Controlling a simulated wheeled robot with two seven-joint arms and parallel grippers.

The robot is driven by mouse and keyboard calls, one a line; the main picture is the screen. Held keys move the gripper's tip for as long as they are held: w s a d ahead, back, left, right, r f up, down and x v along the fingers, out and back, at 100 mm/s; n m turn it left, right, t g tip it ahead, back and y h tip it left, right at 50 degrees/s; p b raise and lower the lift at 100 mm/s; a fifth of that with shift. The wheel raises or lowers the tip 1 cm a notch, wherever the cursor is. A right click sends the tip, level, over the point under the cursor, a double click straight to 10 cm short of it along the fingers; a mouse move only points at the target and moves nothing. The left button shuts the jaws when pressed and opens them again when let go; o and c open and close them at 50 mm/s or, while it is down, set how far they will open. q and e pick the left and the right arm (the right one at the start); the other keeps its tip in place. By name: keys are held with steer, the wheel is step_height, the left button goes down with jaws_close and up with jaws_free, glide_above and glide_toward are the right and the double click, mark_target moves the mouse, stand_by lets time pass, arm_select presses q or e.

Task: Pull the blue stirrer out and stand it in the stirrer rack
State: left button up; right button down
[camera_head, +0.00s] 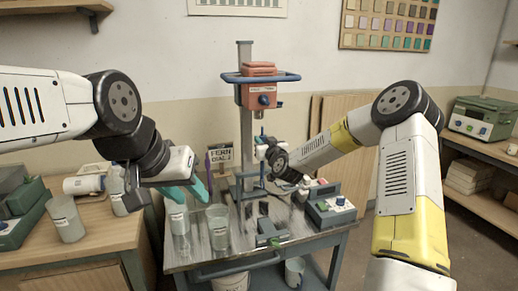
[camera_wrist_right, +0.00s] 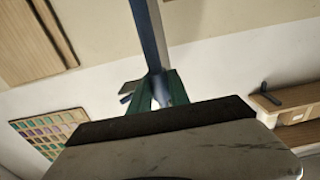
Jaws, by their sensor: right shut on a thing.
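The blue stirrer (camera_head: 262,172) is a thin upright shaft in the head view, under the orange mixer head (camera_head: 258,95). It also shows as a blue-grey shaft (camera_wrist_right: 148,35) in the right wrist view. My right gripper (camera_wrist_right: 160,92) is shut on this shaft, with green fingers on both sides; in the head view it sits below the mixer head. The stirrer's lower end is hard to make out. My left gripper (camera_head: 186,191) is open and empty, its teal fingers above the clear containers. I cannot clearly make out the stirrer rack.
Two clear containers (camera_head: 217,228) stand on the grey worktable (camera_head: 205,262), near a purple stirrer (camera_head: 208,172) and a sign (camera_head: 220,155). A control box (camera_head: 332,208) is at the right. A wooden bench (camera_head: 95,235) stands left.

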steer(key=v, duration=0.6)
stand_by(0.6)
